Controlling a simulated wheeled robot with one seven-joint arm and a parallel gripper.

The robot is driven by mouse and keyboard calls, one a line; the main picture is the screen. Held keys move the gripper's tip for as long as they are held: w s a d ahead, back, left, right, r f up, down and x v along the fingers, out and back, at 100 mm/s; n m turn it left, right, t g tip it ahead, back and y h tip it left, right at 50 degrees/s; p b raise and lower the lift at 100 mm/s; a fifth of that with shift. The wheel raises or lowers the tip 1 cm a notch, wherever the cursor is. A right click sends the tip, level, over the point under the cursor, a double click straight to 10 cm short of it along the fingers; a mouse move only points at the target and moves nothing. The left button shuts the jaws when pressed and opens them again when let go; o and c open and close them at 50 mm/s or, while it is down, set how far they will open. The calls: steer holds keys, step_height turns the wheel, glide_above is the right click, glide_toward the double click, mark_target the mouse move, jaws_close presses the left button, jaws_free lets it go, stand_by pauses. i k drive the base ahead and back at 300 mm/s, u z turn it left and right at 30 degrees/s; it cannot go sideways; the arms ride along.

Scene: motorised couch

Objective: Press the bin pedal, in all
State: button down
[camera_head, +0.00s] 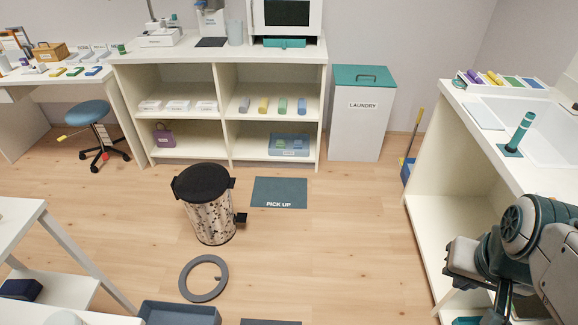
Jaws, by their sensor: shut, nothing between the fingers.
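The bin (209,214) stands upright on the wood floor left of the middle, with a speckled body. Its black lid (202,182) looks closed. A small black pedal (240,218) sticks out at the bin's right side, low on the body. My gripper (496,313) is at the lower right, partly cut off by the bottom edge and partly hidden by my arm. It is shut and empty, well to the right of the bin and apart from the pedal.
A grey ring (203,258) lies on the floor in front of the bin. A PICK UP mat (279,192) lies behind it to the right. A blue-grey tray (180,312) is at the bottom. A white counter (426,165) stands at right. Floor between bin and counter is clear.

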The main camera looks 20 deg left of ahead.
mark_target(240, 218)
steer(key=u, duration=0.05)
steer(key=i, duration=1.65)
steer(key=u, duration=1)
steer(key=i, duration=1.2)
steer(key=u, duration=1.2)
steer(key=i, duration=0.5)
steer(key=u, duration=0.3)
